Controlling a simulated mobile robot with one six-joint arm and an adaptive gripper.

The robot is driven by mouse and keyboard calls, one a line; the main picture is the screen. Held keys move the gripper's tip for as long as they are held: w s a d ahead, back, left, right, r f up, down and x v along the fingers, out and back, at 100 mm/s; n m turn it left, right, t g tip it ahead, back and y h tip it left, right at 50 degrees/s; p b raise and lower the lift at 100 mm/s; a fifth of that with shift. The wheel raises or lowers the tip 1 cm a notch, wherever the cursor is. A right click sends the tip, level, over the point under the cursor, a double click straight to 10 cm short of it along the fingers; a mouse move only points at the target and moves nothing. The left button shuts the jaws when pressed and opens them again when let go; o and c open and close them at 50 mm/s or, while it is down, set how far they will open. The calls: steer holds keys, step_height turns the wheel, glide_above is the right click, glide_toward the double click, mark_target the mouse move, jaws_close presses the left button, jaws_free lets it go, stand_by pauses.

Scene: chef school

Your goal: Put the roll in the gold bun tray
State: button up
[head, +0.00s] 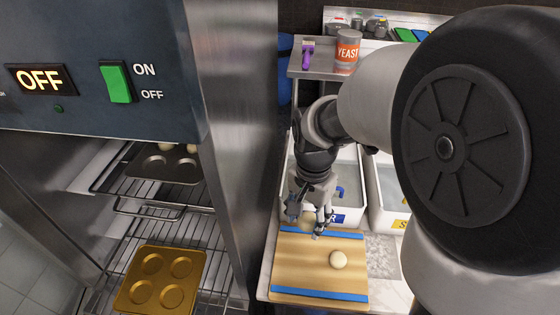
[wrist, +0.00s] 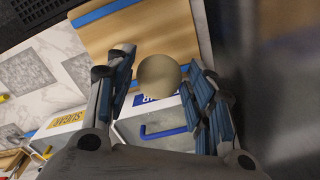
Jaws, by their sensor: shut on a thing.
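A pale round roll (wrist: 158,77) sits between the fingers of my gripper (head: 307,222) in the wrist view, and the gripper is shut on it. In the head view the gripper is over the back edge of a wooden board, and its fingers hide much of the held roll. The gold bun tray (head: 161,280) lies on a lower wire rack of the open oven at the lower left. Its several round cups look empty.
The wooden board (head: 290,265) has blue strips along two edges. The oven's steel side wall (head: 235,130) stands between the board and the gold tray. A dark tray (head: 175,167) with pale rolls is on the upper rack. White bins (head: 385,195) and a yeast can (head: 347,48) stand behind.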

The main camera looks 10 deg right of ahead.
steer(key=w+f+n+b, duration=0.4)
steer(key=f+n, duration=0.6)
steer(key=f, duration=0.3)
steer(key=shift+w+d+b, duration=0.15)
steer(key=shift+w+b, duration=0.2)
steer(key=shift+r, duration=0.15)
